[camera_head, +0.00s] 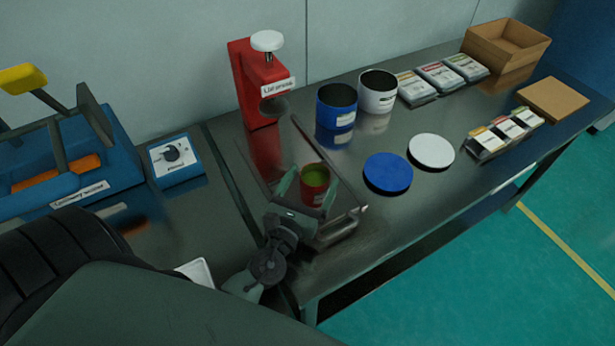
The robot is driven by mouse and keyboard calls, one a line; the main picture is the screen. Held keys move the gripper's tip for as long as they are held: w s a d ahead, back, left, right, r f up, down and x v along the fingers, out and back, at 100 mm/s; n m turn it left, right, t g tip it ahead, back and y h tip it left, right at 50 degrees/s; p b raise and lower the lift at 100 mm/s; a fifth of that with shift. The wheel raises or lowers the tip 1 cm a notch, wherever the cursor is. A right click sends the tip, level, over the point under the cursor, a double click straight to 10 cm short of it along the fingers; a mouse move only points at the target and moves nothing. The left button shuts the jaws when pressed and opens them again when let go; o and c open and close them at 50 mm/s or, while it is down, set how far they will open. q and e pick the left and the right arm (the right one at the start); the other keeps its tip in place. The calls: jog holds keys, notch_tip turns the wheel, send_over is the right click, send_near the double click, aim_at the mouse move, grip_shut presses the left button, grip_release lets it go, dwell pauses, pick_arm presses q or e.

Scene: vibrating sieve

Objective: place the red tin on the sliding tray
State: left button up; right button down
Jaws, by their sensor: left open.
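The red tin (315,186) is upright, with an open top showing green contents. It stands on or just over the dark sliding tray (334,169) in front of the red lid press (261,85). My left gripper (306,188) is open, with one finger on each side of the tin. Its palm hides the tin's near lower side, so I cannot tell whether the fingers touch it or exactly how its base rests. My right gripper is not in view.
Blue (336,105) and white (377,91) tins stand behind. Blue (388,173) and white (431,151) lids lie right of the tray. A blue control box (175,160) and blue machine (90,170) are left. Packets and cardboard boxes occupy the far right.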

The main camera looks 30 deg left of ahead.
pick_arm(q)
jog(key=shift+s, duration=0.3)
jog(key=s+b, duration=0.1)
jog(key=s, duration=0.2)
jog(key=s+d+b, duration=0.1)
jog(key=s+b, duration=0.1)
jog(key=s, duration=0.2)
jog(key=s+b, duration=0.2)
jog(key=s, duration=0.1)
jog(key=shift+s+d+f, duration=0.1)
jog(key=shift+s+d, duration=0.1)
jog(key=shift+s+r, duration=0.2)
jog(key=shift+s, duration=0.25)
